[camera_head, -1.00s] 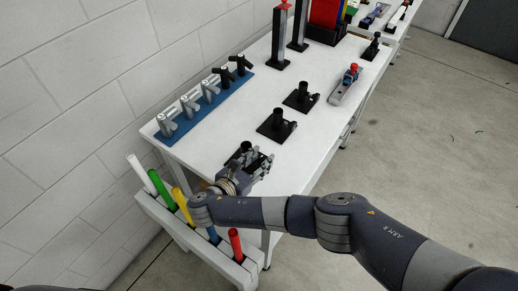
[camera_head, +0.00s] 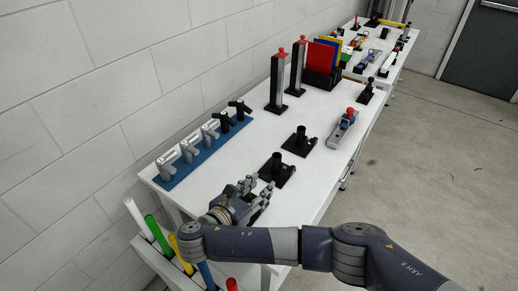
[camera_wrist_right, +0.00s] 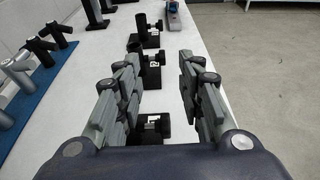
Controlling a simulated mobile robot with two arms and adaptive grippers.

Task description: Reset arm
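My right gripper (camera_head: 256,187) hangs over the near end of the white table (camera_head: 215,180). In the right wrist view its two fingers (camera_wrist_right: 161,88) stand wide apart with nothing between them. A black fixture with a short post (camera_wrist_right: 153,128) lies beyond and below the fingers, partly hidden by the gripper. Another black fixture (camera_head: 277,169) stands just past the gripper, and a third one (camera_head: 299,140) stands farther along. My left gripper is not in view.
A blue rack (camera_head: 203,153) with grey and black torches runs along the wall side. Coloured tubes (camera_head: 158,235) stand in a holder at the near end. Two dark posts with red tops (camera_head: 277,80), a bin with coloured plates (camera_head: 322,65) and a grey device (camera_head: 343,127) stand farther back.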

